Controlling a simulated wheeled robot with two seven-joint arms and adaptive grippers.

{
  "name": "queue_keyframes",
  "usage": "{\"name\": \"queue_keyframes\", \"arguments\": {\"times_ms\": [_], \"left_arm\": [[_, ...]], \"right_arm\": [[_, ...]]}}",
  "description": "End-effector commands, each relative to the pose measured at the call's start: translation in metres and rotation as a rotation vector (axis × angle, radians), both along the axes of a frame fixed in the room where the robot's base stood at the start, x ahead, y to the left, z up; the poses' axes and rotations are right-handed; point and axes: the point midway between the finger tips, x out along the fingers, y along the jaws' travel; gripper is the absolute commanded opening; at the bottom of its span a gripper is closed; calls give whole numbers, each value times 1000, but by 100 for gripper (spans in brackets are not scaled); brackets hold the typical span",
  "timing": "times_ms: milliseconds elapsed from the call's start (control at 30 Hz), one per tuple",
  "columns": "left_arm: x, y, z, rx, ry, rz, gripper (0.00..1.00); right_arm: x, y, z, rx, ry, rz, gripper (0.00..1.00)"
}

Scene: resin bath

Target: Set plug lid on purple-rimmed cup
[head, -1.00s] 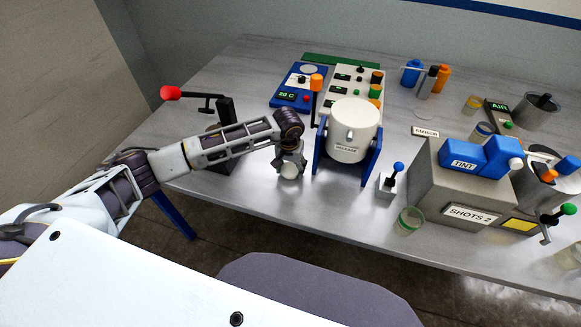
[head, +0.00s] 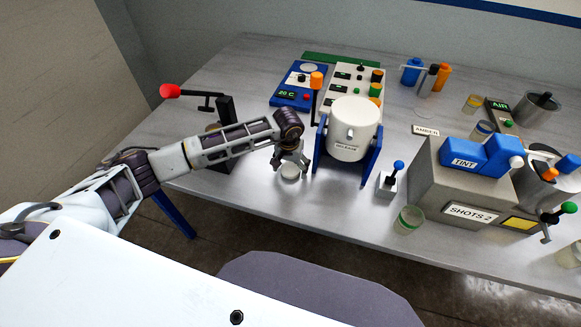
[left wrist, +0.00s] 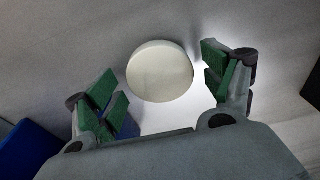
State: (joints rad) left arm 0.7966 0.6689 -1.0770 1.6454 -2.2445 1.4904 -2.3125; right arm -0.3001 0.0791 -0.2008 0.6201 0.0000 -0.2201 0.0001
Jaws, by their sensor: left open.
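A white round piece (head: 290,171), perhaps the plug lid, is below my left gripper (head: 290,163) near the table's front edge. In the left wrist view the white round piece (left wrist: 160,72) shows as a pale disc with a thin side. The green-padded fingers of my left gripper (left wrist: 166,88) are spread apart on either side of it, with gaps. I cannot tell whether anything is under it. I cannot make out a purple rim on any cup in view. My right gripper is out of view.
A white pot (head: 354,130) in a blue stand is just right of my left gripper. A red-knobbed lever stand (head: 222,120) is to its left. A green-rimmed cup (head: 408,221) stands before the grey SHOTS 2 block (head: 455,185). Table front is partly clear.

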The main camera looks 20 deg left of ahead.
Motion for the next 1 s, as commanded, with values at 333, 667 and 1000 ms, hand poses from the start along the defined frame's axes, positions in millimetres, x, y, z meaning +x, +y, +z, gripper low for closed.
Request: {"name": "queue_keyframes", "arguments": {"times_ms": [333,667,1000], "left_arm": [[1,0,7,0,-2,0,83],[-4,0,49,-1,-4,-1,83],[-11,0,98,1,-2,-1,83]], "right_arm": [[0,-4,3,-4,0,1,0],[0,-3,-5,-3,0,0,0],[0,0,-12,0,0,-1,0]]}}
